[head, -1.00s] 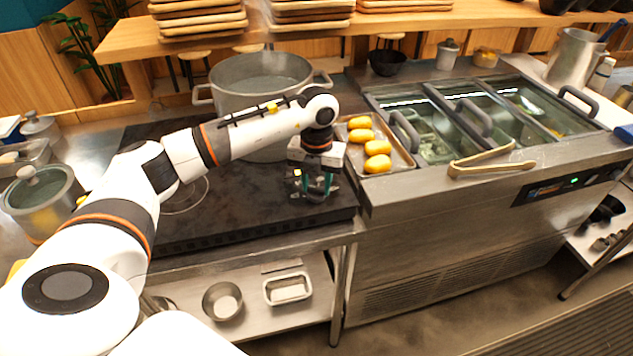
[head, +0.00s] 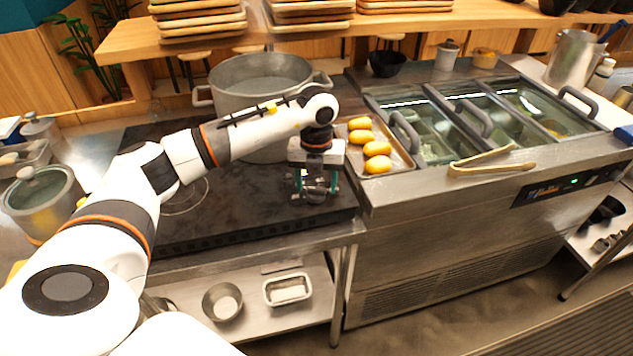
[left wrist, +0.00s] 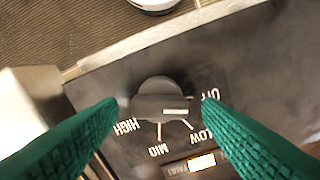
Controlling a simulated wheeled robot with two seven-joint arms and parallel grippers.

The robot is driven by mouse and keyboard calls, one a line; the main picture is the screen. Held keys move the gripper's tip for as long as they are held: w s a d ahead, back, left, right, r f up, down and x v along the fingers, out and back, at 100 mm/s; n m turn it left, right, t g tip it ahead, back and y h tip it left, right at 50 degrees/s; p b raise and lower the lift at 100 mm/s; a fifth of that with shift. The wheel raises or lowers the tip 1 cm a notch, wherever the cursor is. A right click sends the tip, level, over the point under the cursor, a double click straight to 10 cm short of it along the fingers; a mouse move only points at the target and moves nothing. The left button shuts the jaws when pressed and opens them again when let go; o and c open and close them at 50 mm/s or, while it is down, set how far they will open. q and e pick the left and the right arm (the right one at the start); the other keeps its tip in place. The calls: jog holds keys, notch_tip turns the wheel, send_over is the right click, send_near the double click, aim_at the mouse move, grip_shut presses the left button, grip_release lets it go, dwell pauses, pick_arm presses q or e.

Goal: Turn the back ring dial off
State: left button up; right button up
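A dark round dial (left wrist: 160,98) with a raised grip bar shows in the left wrist view, on a dark panel marked OFF, LOW, MID and HIGH. The bar's white mark points right, between OFF and LOW. My left gripper (left wrist: 160,106) is open, its green fingers on either side of the dial with a visible gap to it. In the head view the left gripper (head: 316,188) points down at the right end of the black cooktop (head: 255,207); it hides the dial there. My right gripper is not in view.
A large metal pot (head: 262,78) stands at the back of the cooktop behind my left arm. A tray (head: 403,161) of several yellow items lies right of the gripper. Tongs (head: 490,160) lie on the counter further right.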

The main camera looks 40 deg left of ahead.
aim_at(316, 188)
pick_arm(q)
notch_tip(316, 188, up, 12)
jog(key=b, duration=0.2)
dwell(0.5)
jog(key=shift+f, duration=0.1)
